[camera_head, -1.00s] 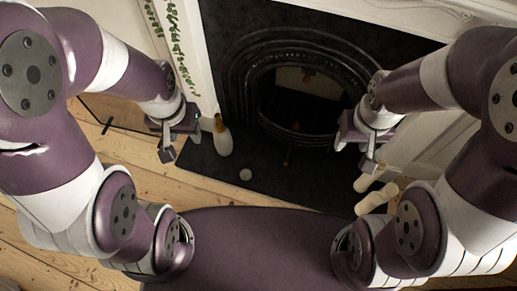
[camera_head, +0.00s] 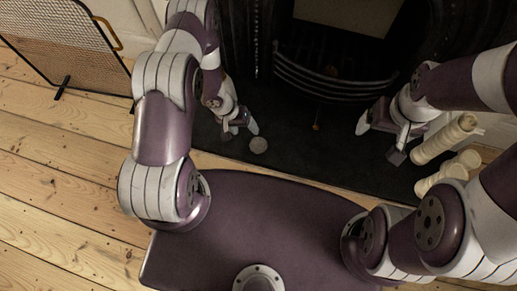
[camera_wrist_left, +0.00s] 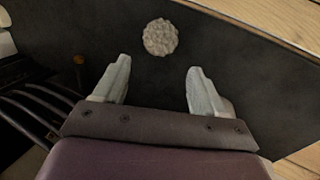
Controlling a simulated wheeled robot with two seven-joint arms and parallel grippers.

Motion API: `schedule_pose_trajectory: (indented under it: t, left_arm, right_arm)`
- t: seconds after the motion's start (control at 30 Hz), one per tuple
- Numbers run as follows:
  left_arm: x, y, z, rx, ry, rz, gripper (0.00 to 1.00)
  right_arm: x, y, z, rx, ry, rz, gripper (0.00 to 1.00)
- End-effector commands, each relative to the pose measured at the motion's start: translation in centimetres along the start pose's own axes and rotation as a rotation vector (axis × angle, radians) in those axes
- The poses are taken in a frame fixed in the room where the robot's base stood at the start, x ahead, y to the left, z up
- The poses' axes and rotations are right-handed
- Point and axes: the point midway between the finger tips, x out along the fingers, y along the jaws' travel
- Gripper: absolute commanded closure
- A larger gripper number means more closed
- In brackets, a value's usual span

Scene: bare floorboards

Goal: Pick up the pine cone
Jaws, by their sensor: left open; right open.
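The pine cone, a pale grey, rough, roundish lump (camera_head: 258,145), lies on the dark hearth slab. In the left wrist view the pine cone (camera_wrist_left: 160,37) is just beyond the fingertips, centred between them and untouched. My left gripper (camera_head: 239,131) is beside and slightly above the pine cone in the head view; in the wrist view it (camera_wrist_left: 160,66) is open with nothing between its fingers. My right gripper (camera_head: 380,139) is open and empty over the right part of the hearth, well away from the pine cone.
A black fireplace with a curved grate (camera_head: 335,85) stands behind the hearth. Cream, log-like rolls (camera_head: 446,138) lie at the right, close to my right gripper. A mesh fire screen (camera_head: 65,45) stands at the left. A small orange-brown piece (camera_head: 316,127) shows near the grate.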

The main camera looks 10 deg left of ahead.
Motion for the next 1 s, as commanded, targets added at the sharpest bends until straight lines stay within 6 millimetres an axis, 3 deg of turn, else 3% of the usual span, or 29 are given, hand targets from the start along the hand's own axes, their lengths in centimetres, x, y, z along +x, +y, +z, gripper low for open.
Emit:
schedule_pose_trajectory:
  t: [0.27,0.47,0.6,0.7,0.87,0.9,1.0]
  left_arm:
    - [6.2,-0.3,0.1,0.003,-0.003,0.001,0.29]
    - [8.7,-0.3,0.1,0.001,-0.002,0.0,0.29]
    - [11.5,-0.7,0.2,0.001,-0.002,-0.001,0.29]
    - [12.5,-0.5,0.1,0.001,-0.002,-0.001,0.29]
    - [12.2,-0.3,0.1,0.0,-0.001,-0.001,0.29]
    - [12.2,-0.3,0.1,0.0,-0.001,-0.001,0.32]
    - [12.2,-0.3,0.1,0.0,-0.001,-0.001,0.65]
  right_arm:
    - [4.3,0.0,0.5,0.0,0.0,0.0,0.13]
    - [6.2,0.0,0.7,0.0,0.0,0.0,0.13]
    - [9.0,0.0,1.1,0.0,0.0,0.0,0.13]
    - [9.6,0.0,1.1,0.0,0.0,0.0,0.13]
    - [9.2,0.0,1.1,0.0,0.0,0.0,0.13]
    - [9.2,0.0,1.1,0.0,0.0,0.0,0.13]
    - [9.2,0.0,1.1,0.0,0.0,0.0,0.13]
